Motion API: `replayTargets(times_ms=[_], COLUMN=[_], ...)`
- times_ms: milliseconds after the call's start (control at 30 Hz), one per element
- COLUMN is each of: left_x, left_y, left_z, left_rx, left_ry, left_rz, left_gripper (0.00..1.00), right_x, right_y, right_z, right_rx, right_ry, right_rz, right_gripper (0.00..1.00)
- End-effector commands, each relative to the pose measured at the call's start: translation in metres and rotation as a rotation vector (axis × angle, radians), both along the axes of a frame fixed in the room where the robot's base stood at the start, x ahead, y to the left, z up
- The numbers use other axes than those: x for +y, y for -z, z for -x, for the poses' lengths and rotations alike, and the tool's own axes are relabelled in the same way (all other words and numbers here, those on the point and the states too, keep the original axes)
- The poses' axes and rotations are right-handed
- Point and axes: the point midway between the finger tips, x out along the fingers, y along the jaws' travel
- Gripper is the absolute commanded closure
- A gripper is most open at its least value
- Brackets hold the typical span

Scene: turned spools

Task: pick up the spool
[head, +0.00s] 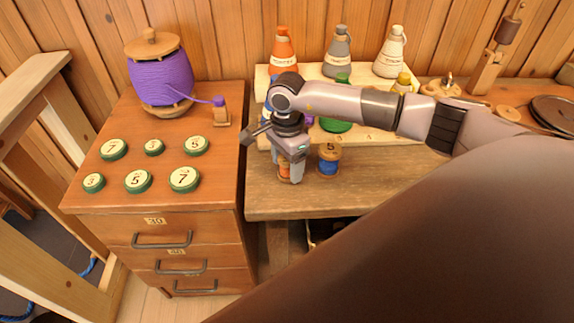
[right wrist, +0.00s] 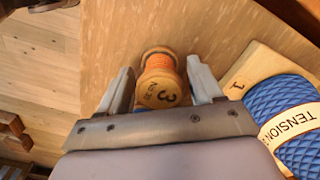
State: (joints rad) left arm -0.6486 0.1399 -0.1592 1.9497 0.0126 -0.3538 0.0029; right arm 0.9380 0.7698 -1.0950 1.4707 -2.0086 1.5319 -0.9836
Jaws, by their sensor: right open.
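A small wooden spool wound with orange thread (right wrist: 160,66) stands on the workbench, its top marked 3 in the right wrist view. In the head view only slivers of the orange spool (head: 284,172) show behind my gripper. My right gripper (head: 290,174) points down over it and is open. In the right wrist view its two fingers (right wrist: 161,84) stand on either side of the spool, with slight gaps. A blue-thread spool marked 5 (head: 329,160) stands just right of the gripper. My left gripper is not in view.
A stepped wooden rack (head: 375,132) with several thread cones is close behind the gripper. A labelled blue cone (right wrist: 290,115) is near in the right wrist view. The drawer cabinet (head: 90,198) at left carries numbered green discs and a large purple spool (head: 160,82).

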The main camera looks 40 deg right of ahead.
Motion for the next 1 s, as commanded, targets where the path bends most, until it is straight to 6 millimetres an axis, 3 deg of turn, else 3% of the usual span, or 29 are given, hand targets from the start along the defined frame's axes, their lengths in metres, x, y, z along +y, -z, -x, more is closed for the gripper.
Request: replayTargets(times_ms=[33, 167, 200, 467, 667, 867, 1000], left_x=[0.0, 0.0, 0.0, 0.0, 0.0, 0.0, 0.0], left_y=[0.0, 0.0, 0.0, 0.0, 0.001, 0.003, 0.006], left_z=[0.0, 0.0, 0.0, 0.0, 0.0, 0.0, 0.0], left_rx=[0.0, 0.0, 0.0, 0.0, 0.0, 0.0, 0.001], left_ry=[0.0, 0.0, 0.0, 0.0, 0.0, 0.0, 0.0], left_rz=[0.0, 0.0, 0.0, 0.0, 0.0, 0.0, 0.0], left_gripper=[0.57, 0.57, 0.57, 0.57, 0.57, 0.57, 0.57], right_x=[0.0, 0.0, 0.0, 0.0, 0.0, 0.0, 0.0], right_y=[0.0, 0.0, 0.0, -0.001, -0.013, -0.048, -0.088], right_z=[0.0, 0.0, 0.0, 0.0, -0.001, -0.002, -0.001], right_rx=[0.0, 0.0, 0.0, 0.0, -0.001, -0.007, -0.008], right_ry=[0.0, 0.001, 0.001, 0.001, 0.002, 0.0, 0.001], right_rz=[0.0, 0.0, 0.0, -0.001, -0.001, -0.002, -0.001], right_gripper=[0.38, 0.8, 0.83, 0.84, 0.84, 0.84, 0.84])
